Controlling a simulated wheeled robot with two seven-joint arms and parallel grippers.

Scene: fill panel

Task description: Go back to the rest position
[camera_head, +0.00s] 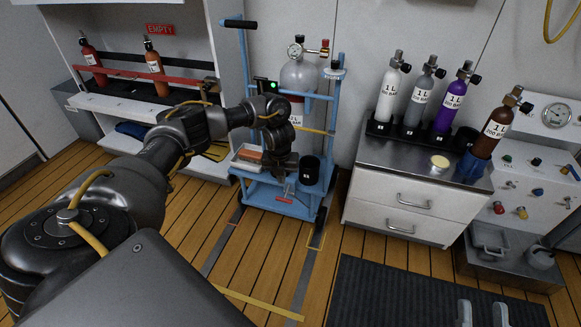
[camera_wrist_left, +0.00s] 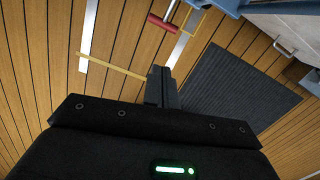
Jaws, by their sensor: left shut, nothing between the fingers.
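My left gripper (camera_head: 283,180) hangs over the lower part of the blue cart (camera_head: 330,110), pointing down. In the left wrist view its fingers (camera_wrist_left: 162,88) are shut together with nothing between them. A red-handled tool (camera_head: 285,199) shows just below the gripper in the head view; in the left wrist view the red handle (camera_wrist_left: 164,23) lies apart from the fingers. Two pale grey prongs at the bottom right of the head view look like my right gripper's fingers (camera_head: 483,314). They are apart with nothing seen between them; the rest of that gripper is out of frame.
The cart carries a grey cylinder (camera_head: 299,75), a tray (camera_head: 247,157) and a black cup (camera_head: 309,170). Several bottles stand in a black rack on the counter (camera_head: 390,155); a brown bottle (camera_head: 500,125) stands at the panel (camera_head: 540,180). A shelf (camera_head: 125,108) is left. A dark mat (camera_head: 400,290) covers the floor.

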